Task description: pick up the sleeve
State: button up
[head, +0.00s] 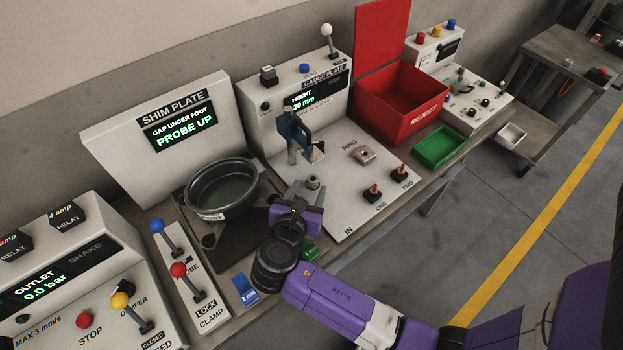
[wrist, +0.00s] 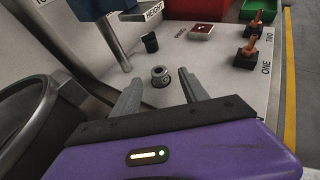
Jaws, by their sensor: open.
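A small grey metal sleeve (head: 313,183) with a hole in its top stands upright on the pale gauge plate bench (head: 342,205), near its front left part. In the wrist view the sleeve (wrist: 160,77) shows between and just beyond my two fingertips, with room on both sides. My gripper (head: 303,190) is open and empty, right beside the sleeve at its near left. In the wrist view my gripper (wrist: 161,80) has its fingers spread. I cannot tell whether the fingertips are level with the sleeve.
The blue gauge column (head: 291,135) stands behind the sleeve, with a short black cylinder (wrist: 150,42) near it. A dark round pot (head: 222,190) is at left. Two orange-topped pegs (head: 373,193), a RING pad (head: 362,154), a red bin (head: 400,105) and a green tray (head: 440,147) lie right.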

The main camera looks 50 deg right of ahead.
aim_at(313, 180)
jog(key=x, duration=0.4)
jog(key=shift+w+d+f, duration=0.1)
jog(key=shift+w+d, duration=0.05)
jog(key=shift+w, duration=0.05)
grip_shut()
